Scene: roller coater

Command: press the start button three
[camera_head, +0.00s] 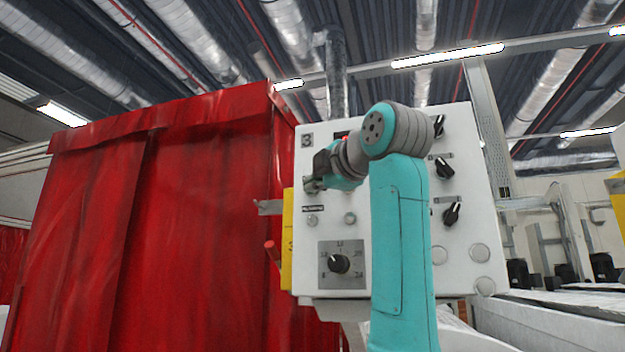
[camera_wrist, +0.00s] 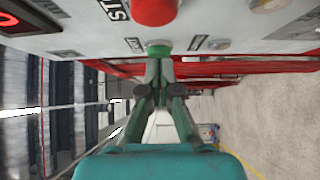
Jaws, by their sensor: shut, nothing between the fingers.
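The white control panel (camera_head: 385,280) stands in front of me, partly hidden by my arm. In the wrist view a round green button (camera_wrist: 158,46) sits on the panel beside small labels too blurred to read. My gripper (camera_wrist: 160,57) is shut and empty, with its fingertips right at the green button. They look close to or against it; I cannot tell whether it is pushed in. In the head view my gripper (camera_head: 312,184) is at the panel's left part and covers what lies behind it. No button is readably marked as start three.
A large red button (camera_wrist: 154,10) sits near the green one. The panel also carries a dial (camera_head: 338,264), black selector knobs (camera_head: 452,214) and small round buttons (camera_head: 350,218). A red curtain (camera_head: 170,220) hangs to the left of the panel.

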